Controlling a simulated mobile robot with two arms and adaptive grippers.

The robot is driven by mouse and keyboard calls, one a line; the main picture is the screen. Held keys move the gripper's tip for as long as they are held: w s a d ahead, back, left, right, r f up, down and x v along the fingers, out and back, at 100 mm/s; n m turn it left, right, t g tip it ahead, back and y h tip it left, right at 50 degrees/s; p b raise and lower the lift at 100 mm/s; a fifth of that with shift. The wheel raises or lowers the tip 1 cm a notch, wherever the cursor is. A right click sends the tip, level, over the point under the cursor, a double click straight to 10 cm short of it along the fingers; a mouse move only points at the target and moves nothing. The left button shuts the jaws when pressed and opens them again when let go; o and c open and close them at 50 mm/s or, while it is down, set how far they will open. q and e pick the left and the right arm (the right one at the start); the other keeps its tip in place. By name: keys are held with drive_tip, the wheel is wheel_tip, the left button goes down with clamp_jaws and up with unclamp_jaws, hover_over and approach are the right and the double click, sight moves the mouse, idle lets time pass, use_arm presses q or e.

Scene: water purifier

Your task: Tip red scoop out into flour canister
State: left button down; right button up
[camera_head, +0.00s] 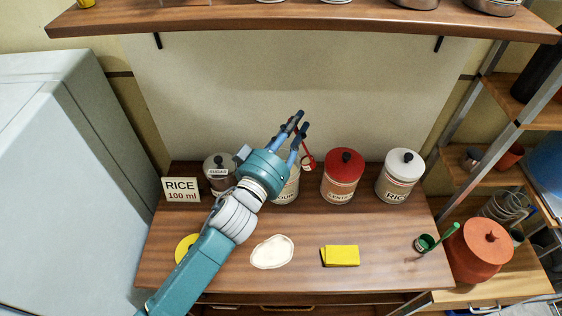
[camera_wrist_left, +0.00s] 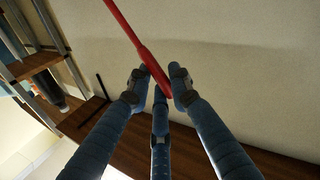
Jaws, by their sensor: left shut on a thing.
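The red scoop shows in the head view with its cup (camera_head: 308,162) hanging at the right of my left gripper (camera_head: 297,122). My left gripper is shut on the scoop's handle, which also shows as a red bar (camera_wrist_left: 128,32) between the fingers (camera_wrist_left: 160,82) in the left wrist view. The flour canister (camera_head: 287,190) stands on the counter, mostly hidden behind the gripper and wrist. Its opening is hidden. The scoop's cup appears near the canister's upper right in the picture; its height over it and its contents cannot be told. My right gripper is not in view.
A sugar canister (camera_head: 217,181) stands left of the flour canister; a red-lidded canister (camera_head: 341,185) and rice canister (camera_head: 398,185) stand right. A wooden shelf (camera_head: 300,22) hangs above. A white patch (camera_head: 272,252), yellow cloth (camera_head: 340,256) and green scoop (camera_head: 428,242) lie in front.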

use_arm(q)
drive_tip(key=shift+a+r, duration=0.2)
drive_tip(key=shift+r, duration=0.1)
drive_tip(key=shift+a+n, duration=0.1)
drive_tip(key=shift+n, duration=0.2)
drive_tip(key=shift+w+a, duration=0.3)
drive_tip(key=shift+a, duration=0.3)
drive_tip(key=shift+a+n+b, duration=0.1)
drive_tip(key=shift+n+b, duration=0.2)
drive_tip(key=shift+n, duration=0.1)
